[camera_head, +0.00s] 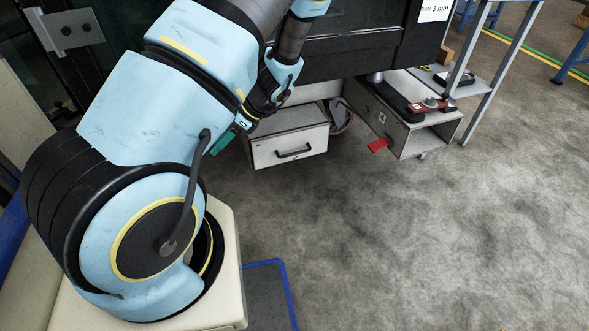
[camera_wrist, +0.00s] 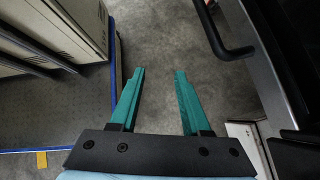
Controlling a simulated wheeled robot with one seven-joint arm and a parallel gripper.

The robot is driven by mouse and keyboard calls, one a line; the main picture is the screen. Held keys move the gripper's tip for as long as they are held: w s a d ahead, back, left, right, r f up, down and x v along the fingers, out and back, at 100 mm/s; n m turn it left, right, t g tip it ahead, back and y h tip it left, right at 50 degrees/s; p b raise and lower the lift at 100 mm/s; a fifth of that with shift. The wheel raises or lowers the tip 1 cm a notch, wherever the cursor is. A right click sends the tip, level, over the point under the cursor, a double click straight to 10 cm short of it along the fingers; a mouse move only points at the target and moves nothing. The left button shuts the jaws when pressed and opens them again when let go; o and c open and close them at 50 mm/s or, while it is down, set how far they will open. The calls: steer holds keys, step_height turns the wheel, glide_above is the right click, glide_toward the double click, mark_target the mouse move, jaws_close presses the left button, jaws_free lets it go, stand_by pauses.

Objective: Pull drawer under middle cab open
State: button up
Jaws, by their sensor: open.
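A light grey drawer front (camera_head: 290,149) with a black bar handle (camera_head: 294,153) sits low under the dark cab (camera_head: 350,45). The front looks flush with its box; no gap shows. My gripper has teal fingers (camera_wrist: 158,75), spread apart with only floor between them. In the head view its teal part (camera_head: 226,138) shows left of the drawer, partly hidden by my arm. It is apart from the drawer handle. A pale box edge (camera_wrist: 246,140) shows at lower right in the wrist view; I cannot tell if it is the drawer.
A black curved handle (camera_wrist: 228,45) stands right of my fingers. A metal-legged table (camera_head: 485,75) is beyond. Floor (camera_head: 400,240) in front is clear.

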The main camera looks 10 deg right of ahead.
steer(key=w+d+f+m+t+y+b, duration=0.25)
steer(key=f+m+b, duration=0.2)
steer(key=f, duration=0.25)
steer(key=w+d+f+m+t+y+b, duration=0.1)
steer(key=w+f+m+t+b, duration=0.3)
steer(key=f, duration=0.3)
steer(key=m+t+h+b, duration=1)
steer(key=m+t+b, duration=0.3)
steer(key=m, duration=1)
glide_toward(296, 153)
steer(key=shift+m, duration=0.25)
steer(key=shift+f+b+x, duration=0.15)
steer(key=shift+b+x, duration=0.7)
steer(key=shift+x, duration=1.7)
steer(key=shift+f+b+x, duration=0.15)
steer(key=shift+b+x, duration=0.7)
steer(key=shift+x, duration=1.75)
jaws_close()
